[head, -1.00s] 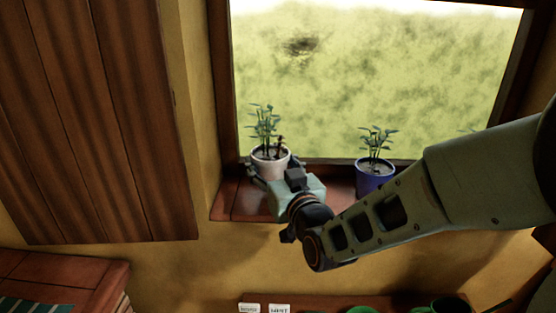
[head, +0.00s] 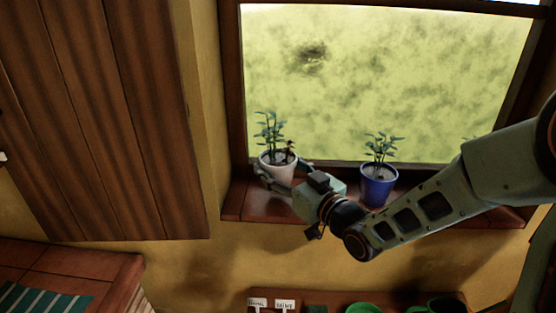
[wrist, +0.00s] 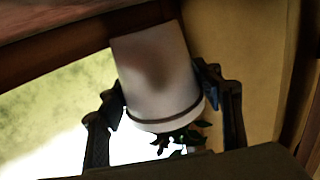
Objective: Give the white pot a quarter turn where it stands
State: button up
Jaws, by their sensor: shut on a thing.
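The white pot (head: 277,170) stands upright at the left end of the windowsill, with a leafy green plant in it. My gripper (head: 281,172) reaches it from the front right and is shut on it, one finger on each side. In the wrist view the white pot (wrist: 158,70) appears upside down between the two fingers of my gripper (wrist: 166,98). Its leaves hang at the bottom of that picture. The pot's underside contact with the sill is not clear in the wrist view.
A blue pot (head: 377,190) with a plant stands to the right on the same sill (head: 255,208), close to my wrist and forearm. The window frame (head: 233,100) is close on the left. A lower shelf (head: 385,296) holds labels and green dishes.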

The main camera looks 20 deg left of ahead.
jog(key=shift+w+r+n+g+y+p, duration=0.1)
jog(key=shift+r+n+g+y+p, duration=0.1)
jog(key=shift+n+g+y+p, duration=0.25)
jog(key=shift+f+b, duration=1.4)
jog(key=shift+f, duration=0.1)
jog(key=o, duration=1.9)
jog(key=shift+c, duration=0.2)
jog(key=shift+d+f, duration=0.15)
